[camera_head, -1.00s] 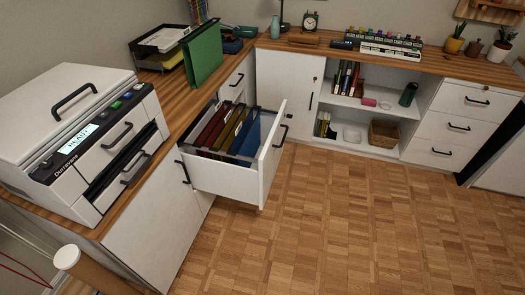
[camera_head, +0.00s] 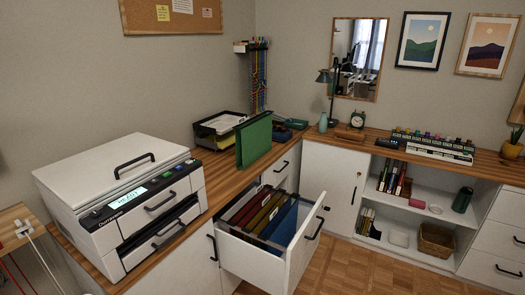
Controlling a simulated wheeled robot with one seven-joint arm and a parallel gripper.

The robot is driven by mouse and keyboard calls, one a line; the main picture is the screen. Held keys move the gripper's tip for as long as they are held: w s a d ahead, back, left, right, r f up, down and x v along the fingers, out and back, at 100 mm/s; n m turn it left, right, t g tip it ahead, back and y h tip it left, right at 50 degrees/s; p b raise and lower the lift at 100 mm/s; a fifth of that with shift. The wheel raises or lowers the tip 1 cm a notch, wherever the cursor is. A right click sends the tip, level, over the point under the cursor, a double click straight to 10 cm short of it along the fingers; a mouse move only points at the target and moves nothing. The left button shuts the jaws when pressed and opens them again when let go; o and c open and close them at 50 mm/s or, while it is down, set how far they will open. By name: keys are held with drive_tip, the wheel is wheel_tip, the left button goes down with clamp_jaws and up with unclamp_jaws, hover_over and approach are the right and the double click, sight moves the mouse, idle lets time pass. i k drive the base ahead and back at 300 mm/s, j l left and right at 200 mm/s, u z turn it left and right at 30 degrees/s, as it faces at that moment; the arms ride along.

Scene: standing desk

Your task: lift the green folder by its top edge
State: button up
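The green folder (camera_head: 255,141) stands upright on the wooden counter, behind the open drawer and to the right of the printer. Its top edge is free and faces up. Its lower edge meets the counter near the front side. My gripper is not in view, so its place relative to the folder cannot be told.
An open white drawer (camera_head: 251,255) holds red, yellow and blue hanging folders and juts out below the green folder. A white printer (camera_head: 124,195) stands to the left on the wooden counter (camera_head: 228,184). A black letter tray (camera_head: 217,127) sits behind the folder. Parquet floor (camera_head: 340,272) is free at the front.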

sight(254, 136)
drive_tip(key=i+z, duration=0.1)
drive_tip(key=i, duration=1.8)
